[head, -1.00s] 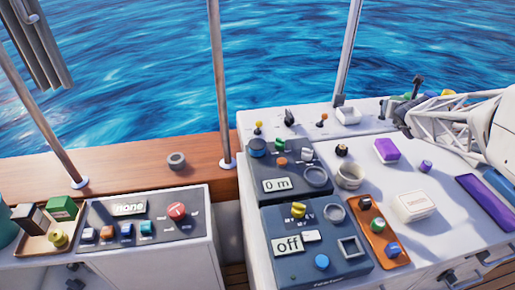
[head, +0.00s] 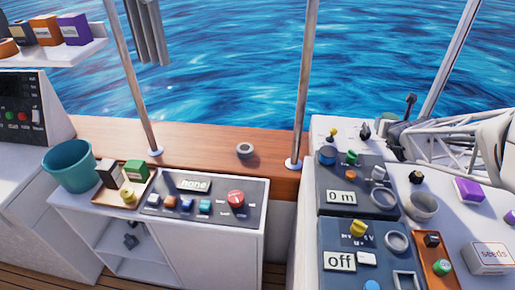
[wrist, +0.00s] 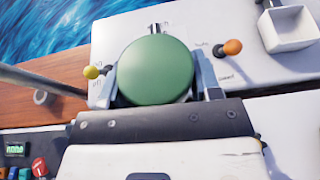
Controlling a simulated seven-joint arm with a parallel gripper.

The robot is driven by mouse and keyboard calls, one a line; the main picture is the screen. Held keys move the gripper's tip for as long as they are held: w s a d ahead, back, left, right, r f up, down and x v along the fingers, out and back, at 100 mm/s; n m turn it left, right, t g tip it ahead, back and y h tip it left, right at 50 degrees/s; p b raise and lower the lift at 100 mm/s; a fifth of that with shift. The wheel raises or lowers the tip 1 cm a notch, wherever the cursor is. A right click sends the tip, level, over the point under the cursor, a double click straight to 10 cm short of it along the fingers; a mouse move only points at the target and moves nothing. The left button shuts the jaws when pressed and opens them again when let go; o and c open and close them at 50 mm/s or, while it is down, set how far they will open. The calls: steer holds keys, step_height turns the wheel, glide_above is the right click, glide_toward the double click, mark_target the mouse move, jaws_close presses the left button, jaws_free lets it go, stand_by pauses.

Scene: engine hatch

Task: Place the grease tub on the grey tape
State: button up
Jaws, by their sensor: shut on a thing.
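My gripper (wrist: 155,80) is shut on a round green-topped tub, the grease tub (wrist: 153,70), with one finger on each side of it in the wrist view. The tub hangs above the white console top. The grey tape (head: 245,150) is a ring lying flat on the brown wooden ledge, left of the right-hand post. It also shows at the left in the wrist view (wrist: 40,97). Gripper and tub are well to its right.
A metal post (head: 305,90) stands between the tape and my gripper. Small levers, such as a yellow one (head: 332,134), rise from the console. The wooden ledge (head: 205,143) is clear around the tape. A teal bucket (head: 70,168) stands at the left.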

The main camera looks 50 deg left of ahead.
steer(key=s+a+f+n+g+y, duration=0.1)
steer(key=s+a+f+n+g, duration=0.1)
steer(key=s+a, duration=0.75)
steer(key=s+a+f+n+g+y, duration=0.2)
steer(key=s+a, duration=0.7)
steer(key=s, duration=0.2)
steer(key=s+a+f+n+g, duration=0.8)
steer(key=s+f, duration=0.3)
steer(key=s, duration=0.3)
steer(key=shift+a+f+g+y, duration=0.25)
steer(key=shift+a+g+y, duration=0.15)
steer(key=shift+g, duration=0.1)
steer(key=shift+w+a, duration=0.1)
glide_above(245, 148)
steer(key=shift+d+f, duration=0.2)
steer(key=shift+f, duration=0.5)
steer(key=shift+a, duration=0.1)
steer(key=shift+a, duration=0.15)
steer(key=shift+a+f, duration=0.1)
steer(key=shift+f, duration=1.7)
